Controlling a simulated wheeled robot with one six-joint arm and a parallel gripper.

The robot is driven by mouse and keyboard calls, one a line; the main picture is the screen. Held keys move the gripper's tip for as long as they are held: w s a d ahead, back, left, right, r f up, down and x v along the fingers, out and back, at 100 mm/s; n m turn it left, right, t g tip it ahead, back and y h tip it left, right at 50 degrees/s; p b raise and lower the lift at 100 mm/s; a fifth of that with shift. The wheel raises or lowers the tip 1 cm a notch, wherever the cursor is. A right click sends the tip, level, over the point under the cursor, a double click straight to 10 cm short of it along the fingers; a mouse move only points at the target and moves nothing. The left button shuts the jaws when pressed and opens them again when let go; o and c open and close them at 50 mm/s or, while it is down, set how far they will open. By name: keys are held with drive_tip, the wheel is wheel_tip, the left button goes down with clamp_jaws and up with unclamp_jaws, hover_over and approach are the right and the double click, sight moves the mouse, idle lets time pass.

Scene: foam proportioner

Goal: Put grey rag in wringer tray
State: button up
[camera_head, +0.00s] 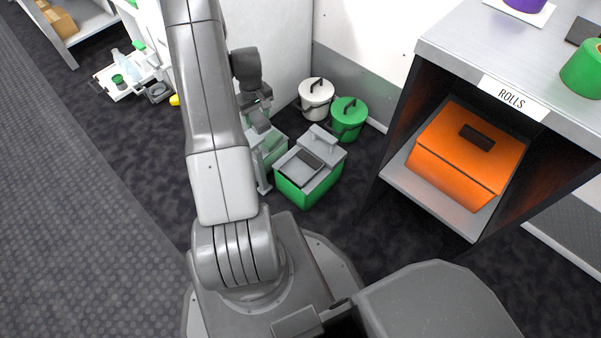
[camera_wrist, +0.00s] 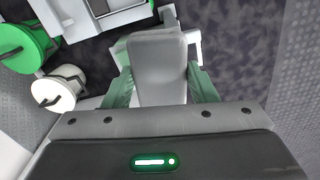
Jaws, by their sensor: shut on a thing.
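My gripper (camera_wrist: 161,84) has its two green fingers closed on either side of a grey, smooth, slab-like piece that looks like the grey rag (camera_wrist: 158,60). In the wrist view part of this tray (camera_wrist: 80,16) shows at the top left, apart from the rag.
A white lidded pail (camera_head: 315,98) and a green lidded pail (camera_head: 347,121) stand behind the bucket. A shelf marked ROLLS (camera_head: 508,92) with an orange box (camera_head: 468,155) stands at the right. A pale stand (camera_wrist: 185,38) shows behind the rag.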

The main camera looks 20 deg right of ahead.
drive_tip(key=s+d+f+n, duration=0.2)
drive_tip(key=s+d+f, duration=0.75)
drive_tip(key=f, duration=0.35)
drive_tip(key=b, duration=0.3)
hover_over(299, 172)
wheel_tip(299, 172, down, 6)
drive_tip(key=shift+w+f, duration=0.1)
drive_tip(key=shift+f+b, duration=0.5)
drive_tip(key=shift+f, duration=1.25)
drive_tip(key=shift+f, duration=0.2)
drive_tip(key=o, duration=1)
wheel_tip(299, 172, up, 12)
drive_tip(key=p, duration=0.4)
drive_tip(key=shift+r, duration=0.2)
